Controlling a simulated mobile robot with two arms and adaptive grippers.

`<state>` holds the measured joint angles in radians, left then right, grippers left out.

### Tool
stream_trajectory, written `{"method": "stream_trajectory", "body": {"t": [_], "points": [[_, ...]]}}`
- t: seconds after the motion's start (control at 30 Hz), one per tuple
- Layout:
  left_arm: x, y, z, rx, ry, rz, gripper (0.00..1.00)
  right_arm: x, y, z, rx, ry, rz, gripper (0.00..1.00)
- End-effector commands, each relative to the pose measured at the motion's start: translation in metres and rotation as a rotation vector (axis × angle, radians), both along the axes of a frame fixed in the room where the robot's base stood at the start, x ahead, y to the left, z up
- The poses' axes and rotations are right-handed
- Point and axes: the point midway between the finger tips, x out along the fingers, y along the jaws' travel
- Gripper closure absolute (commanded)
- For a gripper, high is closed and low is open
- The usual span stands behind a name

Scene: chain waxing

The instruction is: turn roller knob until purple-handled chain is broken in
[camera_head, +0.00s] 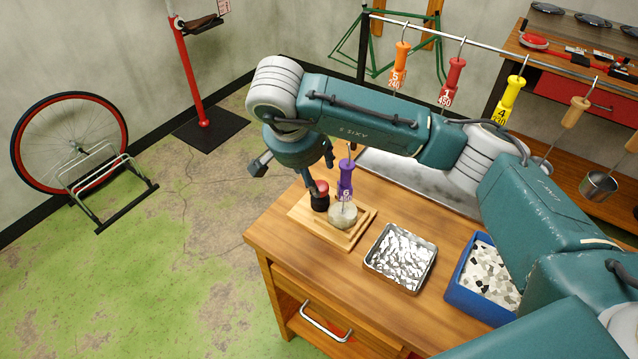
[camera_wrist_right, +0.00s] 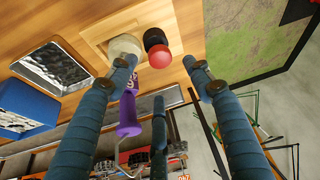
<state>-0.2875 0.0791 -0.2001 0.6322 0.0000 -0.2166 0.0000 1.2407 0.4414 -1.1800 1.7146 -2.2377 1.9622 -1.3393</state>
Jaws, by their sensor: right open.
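The roller knob (camera_head: 320,196) is black with a red top and stands on a wooden board (camera_head: 362,236) on the workbench. It also shows in the right wrist view (camera_wrist_right: 158,54). Beside it, a purple handle (camera_head: 346,178) marked 6 stands upright over a pale round roller (camera_head: 342,214); the chain itself is hard to make out. My right gripper (camera_head: 319,172) is open above the knob, pointing down. My left gripper is not in view.
A metal tray (camera_head: 372,265) of shiny pieces and a blue bin (camera_head: 462,298) of pale chips stand right of the board. Orange, red, yellow and tan handles hang from a rail (camera_head: 440,30).

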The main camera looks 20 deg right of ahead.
Motion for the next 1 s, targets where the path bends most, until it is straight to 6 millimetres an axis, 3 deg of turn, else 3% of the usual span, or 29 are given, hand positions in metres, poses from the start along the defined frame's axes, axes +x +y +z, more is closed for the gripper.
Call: {"method": "stream_trajectory", "body": {"t": [0.2, 0.4, 0.77, 0.83, 1.0], "points": [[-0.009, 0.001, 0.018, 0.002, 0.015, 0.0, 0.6, 0.011, -0.012, -0.037, -0.002, 0.006, -0.003, 0.49], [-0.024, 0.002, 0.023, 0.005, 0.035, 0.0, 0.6, 0.018, -0.018, -0.06, -0.001, 0.002, -0.002, 0.49], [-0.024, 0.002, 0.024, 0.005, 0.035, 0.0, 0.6, 0.021, -0.02, -0.068, -0.001, -0.001, 0.0, 0.49], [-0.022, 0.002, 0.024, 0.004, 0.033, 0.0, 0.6, 0.021, -0.02, -0.068, -0.001, -0.001, 0.0, 0.57], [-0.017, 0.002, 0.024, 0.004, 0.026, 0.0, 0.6, 0.021, -0.02, -0.068, 0.0, -0.001, -0.001, 0.91]]}}
